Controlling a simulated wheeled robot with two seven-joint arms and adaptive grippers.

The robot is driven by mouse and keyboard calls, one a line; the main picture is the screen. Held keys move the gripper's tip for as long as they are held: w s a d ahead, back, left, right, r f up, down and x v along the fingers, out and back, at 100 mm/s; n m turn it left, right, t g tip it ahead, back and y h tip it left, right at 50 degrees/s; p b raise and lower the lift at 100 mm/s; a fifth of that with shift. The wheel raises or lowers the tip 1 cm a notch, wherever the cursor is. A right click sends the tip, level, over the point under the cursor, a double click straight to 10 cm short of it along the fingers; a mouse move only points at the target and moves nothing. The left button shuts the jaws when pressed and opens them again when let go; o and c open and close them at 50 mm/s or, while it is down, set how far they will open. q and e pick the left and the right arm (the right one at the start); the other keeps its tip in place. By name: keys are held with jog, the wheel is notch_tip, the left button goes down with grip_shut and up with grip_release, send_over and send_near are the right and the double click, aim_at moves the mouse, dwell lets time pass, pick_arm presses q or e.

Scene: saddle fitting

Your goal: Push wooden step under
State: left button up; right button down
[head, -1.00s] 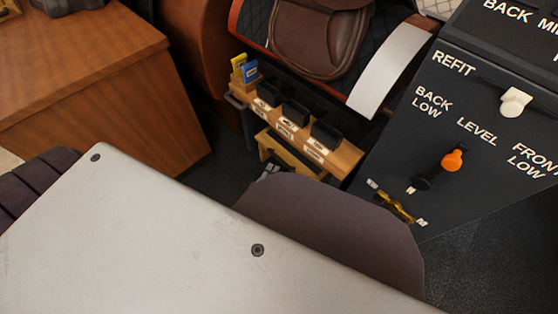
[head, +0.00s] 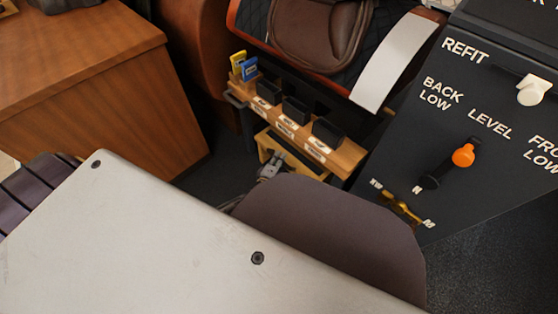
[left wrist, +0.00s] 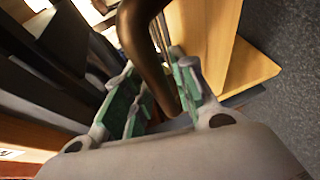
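The pale wooden step (head: 290,155) sits low on the dark floor beneath a shelf rail with black holders. My left gripper (head: 271,170) is small at the step's front in the head view, partly hidden by a mauve-brown shape. In the left wrist view, the two green-padded fingers (left wrist: 160,92) stand apart. A curved bronze bar (left wrist: 150,50) passes between them; I cannot tell if they touch it. Pale wood (left wrist: 247,70) shows just right of the fingers. My right gripper is not in view.
The wooden shelf rail (head: 340,160) hangs over the step. A brown cabinet (head: 100,100) stands at left. A black panel (head: 470,130) with an orange-knobbed lever (head: 461,157) stands at right. A saddle (head: 320,40) is behind. Grey carpet (head: 490,260) is clear at lower right.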

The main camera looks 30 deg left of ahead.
aim_at(286, 159)
pick_arm(q)
grip_shut()
dwell(0.3)
jog(key=shift+w+d+b, duration=0.2)
jog(key=shift+w+d, duration=0.05)
jog(key=shift+w, duration=0.45)
jog(key=shift+w+d+b, duration=0.2)
jog(key=shift+w+b, duration=0.05)
jog(key=shift+w, duration=0.4)
jog(key=shift+w+d+b, duration=0.2)
jog(key=shift+w+d, duration=0.05)
jog(key=shift+w, duration=0.45)
jog(key=shift+w+r, duration=0.1)
grip_release()
jog(key=shift+w+d, duration=0.1)
jog(key=shift+s, duration=0.2)
